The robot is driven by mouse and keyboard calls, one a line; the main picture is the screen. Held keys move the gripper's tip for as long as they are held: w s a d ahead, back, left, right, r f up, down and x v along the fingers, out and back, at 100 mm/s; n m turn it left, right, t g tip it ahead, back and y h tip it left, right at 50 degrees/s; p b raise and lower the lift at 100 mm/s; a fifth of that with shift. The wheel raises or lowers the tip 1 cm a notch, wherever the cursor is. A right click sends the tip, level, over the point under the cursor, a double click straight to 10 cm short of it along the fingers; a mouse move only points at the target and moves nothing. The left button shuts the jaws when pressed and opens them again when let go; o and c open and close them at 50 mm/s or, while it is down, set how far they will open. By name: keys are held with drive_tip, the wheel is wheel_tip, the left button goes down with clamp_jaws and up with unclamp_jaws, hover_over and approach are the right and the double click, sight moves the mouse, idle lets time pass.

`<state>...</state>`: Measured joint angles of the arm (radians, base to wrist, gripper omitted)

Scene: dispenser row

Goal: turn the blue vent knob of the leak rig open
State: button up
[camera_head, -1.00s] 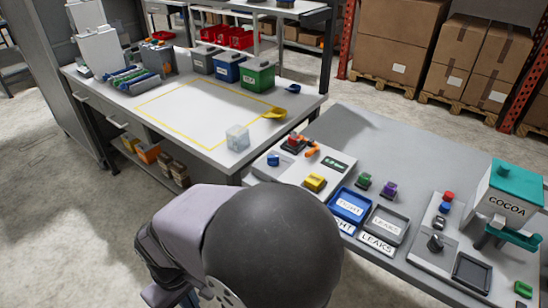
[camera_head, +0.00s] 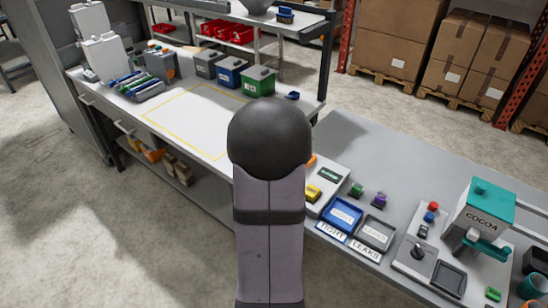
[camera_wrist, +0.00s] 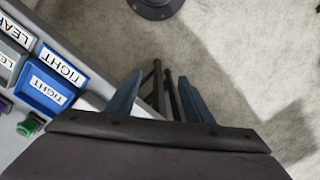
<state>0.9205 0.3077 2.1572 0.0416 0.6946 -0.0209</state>
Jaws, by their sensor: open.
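The leak rig (camera_head: 333,184) is a pale panel at the near left corner of the grey bench in the head view. Its yellow part (camera_head: 313,193) and a small dark green display (camera_head: 328,175) show. A bit of orange shows at the arm's edge. The blue vent knob is hidden behind my arm in the head view and is not in the wrist view. My gripper (camera_wrist: 160,93) is open and empty in the wrist view, its two blue fingers apart over the floor beside the bench edge. The head view does not show the fingers.
A blue TIGHT tray (camera_head: 341,214) and a grey LEAKS tray (camera_head: 376,232) lie right of the rig. Green (camera_head: 356,189) and purple (camera_head: 379,199) parts stand behind them. A cocoa dispenser (camera_head: 484,210) stands farther right. The grey bench (camera_head: 400,165) is clear at the back.

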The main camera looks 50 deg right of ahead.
drive_tip(key=w+d+r+t+h, duration=0.1)
drive_tip(key=w+d+r, duration=0.3)
drive_tip(key=d, duration=0.3)
drive_tip(key=w+d+r+n+t+h, duration=0.1)
drive_tip(key=w+d+r+t+h, duration=0.1)
drive_tip(key=w+d+r, duration=0.2)
drive_tip(key=w+d, duration=0.1)
drive_tip(key=d, duration=0.2)
drive_tip(key=shift+w+d+r+n+h, duration=0.25)
drive_tip(key=shift+d+n+h, duration=0.05)
drive_tip(key=shift+d, duration=0.05)
drive_tip(key=shift+p+x, duration=1.15)
drive_tip(key=shift+x, duration=2.5)
drive_tip(key=shift+c, duration=0.6)
drive_tip(key=c, duration=0.9)
